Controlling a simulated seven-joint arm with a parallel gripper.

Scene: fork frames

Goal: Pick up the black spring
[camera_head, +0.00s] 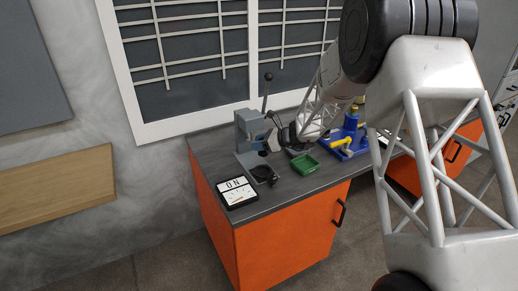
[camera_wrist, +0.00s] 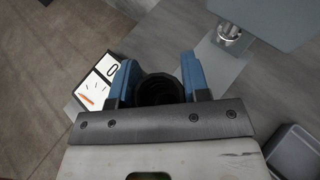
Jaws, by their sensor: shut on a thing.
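In the wrist view, a dark round piece, the black spring (camera_wrist: 160,90), sits between the two blue fingers of my gripper (camera_wrist: 158,80). The fingers are shut on its sides, and I see its round, dark open end. The gripper's palm hides the near part. In the head view, my arm reaches down over the bench and its end is small and partly hidden, so the spring in the grip cannot be made out clearly there.
The grey press (camera_head: 250,135) stands at the bench's left, close to my gripper; its base also shows in the wrist view (camera_wrist: 218,65). A green tray (camera_head: 304,165) and a blue fixture (camera_head: 350,140) sit to the right.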

